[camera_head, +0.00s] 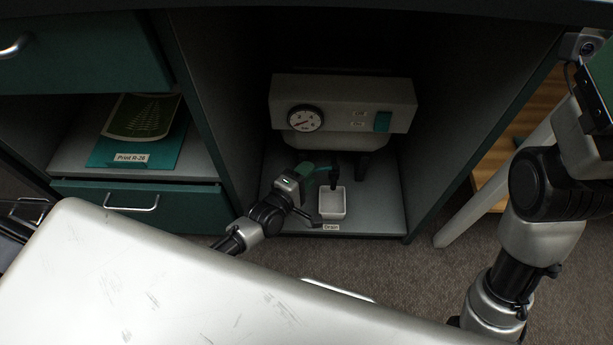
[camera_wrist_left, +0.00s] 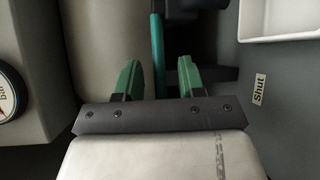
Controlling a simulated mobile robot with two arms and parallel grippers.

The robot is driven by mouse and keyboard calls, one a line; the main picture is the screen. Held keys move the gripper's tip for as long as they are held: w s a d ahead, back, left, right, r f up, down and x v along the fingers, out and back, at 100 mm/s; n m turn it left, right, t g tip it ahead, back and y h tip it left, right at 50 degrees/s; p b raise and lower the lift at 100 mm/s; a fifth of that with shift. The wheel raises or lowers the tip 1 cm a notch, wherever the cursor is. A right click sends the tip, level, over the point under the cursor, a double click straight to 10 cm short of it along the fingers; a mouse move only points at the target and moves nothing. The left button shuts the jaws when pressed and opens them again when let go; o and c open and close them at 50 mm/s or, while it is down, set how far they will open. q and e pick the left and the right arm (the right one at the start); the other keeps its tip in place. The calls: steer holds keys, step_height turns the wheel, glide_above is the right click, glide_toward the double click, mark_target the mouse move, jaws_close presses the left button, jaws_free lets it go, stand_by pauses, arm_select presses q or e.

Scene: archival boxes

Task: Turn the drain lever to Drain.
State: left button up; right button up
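The drain lever is a slim teal bar (camera_wrist_left: 157,55), seen in the left wrist view between my left gripper's two green fingers, with a gap on each side. My left gripper (camera_wrist_left: 159,80) is open around it; I cannot tell its depth exactly. In the head view, my left gripper (camera_head: 316,169) reaches into the cabinet beside the dark drain valve (camera_head: 335,180), and the lever is mostly hidden there. A "Drain" label (camera_head: 331,227) is on the cabinet floor's front edge. A "Shut" label (camera_wrist_left: 260,89) shows in the wrist view. My right gripper (camera_head: 600,92) is partly cut off at the right edge.
A pale machine (camera_head: 343,95) with a round gauge (camera_head: 305,118) and teal switch (camera_head: 383,122) stands above the lever. A white tray (camera_head: 332,214) sits below the valve. Cabinet walls close in on both sides.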

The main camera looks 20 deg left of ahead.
arm_select(q)
steer(key=shift+w, duration=0.1)
jaws_close()
stand_by(0.4)
